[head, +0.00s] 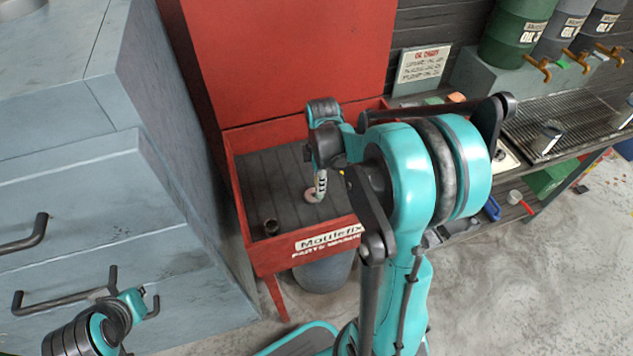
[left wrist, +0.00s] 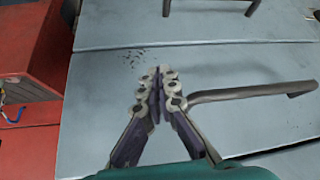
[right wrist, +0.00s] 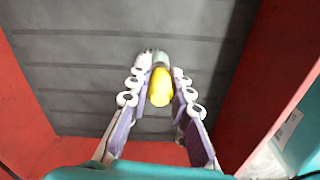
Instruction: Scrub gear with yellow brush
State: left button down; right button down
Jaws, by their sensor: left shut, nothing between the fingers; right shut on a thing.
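My right gripper (right wrist: 158,90) is shut on the yellow brush (right wrist: 160,88), seen end-on between the fingers in the right wrist view. In the head view the right gripper (head: 320,184) points down into the red parts washer (head: 240,180). A small pinkish round thing (head: 310,196) shows by its fingertips; I cannot tell what it is. My left gripper (left wrist: 160,75) is shut and empty in front of the grey drawers.
A grey drawer cabinet (head: 90,200) with dark handles fills the left; one handle (left wrist: 250,90) is close to the left gripper. The washer's raised red lid (head: 290,60) stands behind its basin. Oil drums (head: 515,30) and a drip grate (head: 560,110) are at the right.

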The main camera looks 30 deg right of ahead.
jog(key=shift+w+a, duration=0.2)
jog(key=shift+a, duration=0.6)
jog(key=shift+w+a, duration=0.15)
jog(key=shift+a, duration=0.6)
jog(key=shift+s+d, duration=0.2)
jog(key=shift+d, duration=0.6)
jog(key=shift+s+d, duration=0.15)
jog(key=shift+d, duration=0.65)
jog(key=shift+w+a, duration=0.2)
jog(key=shift+a, duration=0.55)
jog(key=shift+w+a, duration=0.2)
jog(key=shift+a, duration=0.65)
jog(key=shift+r, duration=0.2)
notch_tip(320, 180, up, 7)
jog(key=p, duration=0.6)
